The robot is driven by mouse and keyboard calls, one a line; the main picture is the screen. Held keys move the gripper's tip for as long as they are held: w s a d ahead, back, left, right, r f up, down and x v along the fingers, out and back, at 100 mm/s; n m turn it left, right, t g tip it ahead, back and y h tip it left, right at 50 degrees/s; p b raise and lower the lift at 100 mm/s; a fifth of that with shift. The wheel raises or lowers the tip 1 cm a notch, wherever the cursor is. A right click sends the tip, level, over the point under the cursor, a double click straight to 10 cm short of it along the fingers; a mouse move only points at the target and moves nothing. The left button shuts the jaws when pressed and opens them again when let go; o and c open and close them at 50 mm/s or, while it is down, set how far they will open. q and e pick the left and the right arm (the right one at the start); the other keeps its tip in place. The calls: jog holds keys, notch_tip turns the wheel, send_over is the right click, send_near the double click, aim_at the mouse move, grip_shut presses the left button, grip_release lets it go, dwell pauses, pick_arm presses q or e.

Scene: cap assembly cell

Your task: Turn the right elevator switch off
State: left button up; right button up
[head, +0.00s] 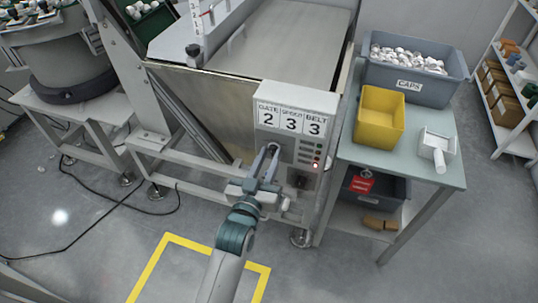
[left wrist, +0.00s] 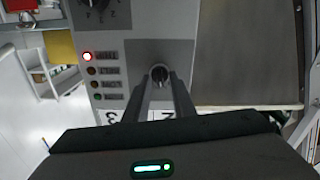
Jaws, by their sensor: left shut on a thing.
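My left gripper (head: 265,157) reaches up to the panel's left part. In the left wrist view, its two fingers (left wrist: 160,85) are closed around a round dark knob (left wrist: 159,73). The fingers partly hide the knob in the head view. A second black rotary switch (head: 300,180) is lower right on the panel; it also shows in the left wrist view (left wrist: 98,5). I cannot read which is the elevator switch. My right gripper is not in view.
A column of small lamps sits beside the knob; the red one (left wrist: 88,57) is lit. A side table (head: 440,180) right of the machine holds a yellow bin (head: 379,118), a CAPS bin (head: 410,86) and a white scoop (head: 437,146).

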pick_arm(q)
jog(key=shift+r+n+p, duration=0.2)
jog(key=shift+n+p, duration=0.4)
jog(key=shift+n, duration=0.2)
jog(key=n+p, duration=0.2)
jog(key=n, duration=0.1)
jog(key=shift+a, duration=0.1)
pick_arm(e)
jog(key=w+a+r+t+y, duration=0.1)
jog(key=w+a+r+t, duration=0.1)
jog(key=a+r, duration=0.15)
pick_arm(q)
jog(key=shift+f+n+p, duration=0.15)
jog(key=shift+n+p, duration=0.4)
jog(key=shift+n, duration=0.85)
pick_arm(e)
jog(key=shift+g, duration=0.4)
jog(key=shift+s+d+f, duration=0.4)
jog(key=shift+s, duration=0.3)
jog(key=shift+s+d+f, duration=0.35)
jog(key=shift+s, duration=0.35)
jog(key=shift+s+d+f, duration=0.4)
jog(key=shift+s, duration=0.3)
pick_arm(q)
jog(key=o, duration=1)
jog(key=shift+f, duration=0.1)
